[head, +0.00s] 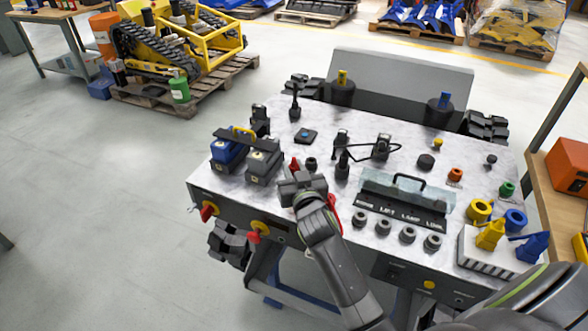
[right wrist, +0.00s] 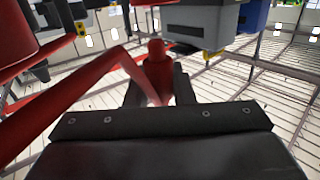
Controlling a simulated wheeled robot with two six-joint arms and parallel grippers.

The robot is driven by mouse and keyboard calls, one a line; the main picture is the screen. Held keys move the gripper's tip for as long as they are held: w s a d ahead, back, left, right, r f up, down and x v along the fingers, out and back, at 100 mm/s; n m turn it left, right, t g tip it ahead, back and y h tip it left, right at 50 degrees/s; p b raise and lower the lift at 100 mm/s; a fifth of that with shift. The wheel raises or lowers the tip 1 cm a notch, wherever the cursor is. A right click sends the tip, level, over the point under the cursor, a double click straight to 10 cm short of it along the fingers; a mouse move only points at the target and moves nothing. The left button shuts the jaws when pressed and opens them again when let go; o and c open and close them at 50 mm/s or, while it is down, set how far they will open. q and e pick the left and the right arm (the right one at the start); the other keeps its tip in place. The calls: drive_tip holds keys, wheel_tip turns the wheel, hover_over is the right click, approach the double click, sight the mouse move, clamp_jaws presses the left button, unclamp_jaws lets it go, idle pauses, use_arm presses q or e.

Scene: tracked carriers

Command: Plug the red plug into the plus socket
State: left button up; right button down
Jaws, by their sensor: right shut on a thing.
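My right gripper (head: 296,172) is shut on the red plug (head: 294,163), just right of the grey battery box. In the right wrist view the red plug (right wrist: 157,66) stands upright between the two dark fingers (right wrist: 157,92). A thick red cable (head: 333,208) hangs beside my right wrist. The same cable (right wrist: 75,100) crosses the left of the wrist view. The grey box (head: 264,163) and the blue box (head: 228,150) stand side by side at the table's left. I cannot make out a plus mark or which socket is the plus one. My left gripper is not in view.
A clear-covered panel (head: 405,196) lies right of my wrist, with several grey rings along its front. A dark upright fitting (head: 342,168) stands close to my gripper's right. Yellow and blue clamps are at the right. The table (head: 330,118) has bare room farther back.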

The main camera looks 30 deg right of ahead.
sight(294, 158)
drive_tip(key=shift+r, duration=0.1)
wheel_tip(294, 158, up, 4)
drive_tip(key=p, duration=0.3)
drive_tip(key=shift+p, duration=0.4)
drive_tip(key=c, duration=1.9)
unclamp_jaws()
clamp_jaws()
drive_tip(key=shift+f, duration=0.25)
drive_tip(key=f+b, duration=0.1)
drive_tip(key=b, duration=0.1)
drive_tip(key=f+b, duration=0.4)
drive_tip(key=shift+s+a+f, duration=0.1)
drive_tip(key=shift+s+a, duration=0.05)
drive_tip(key=shift+a, duration=0.1)
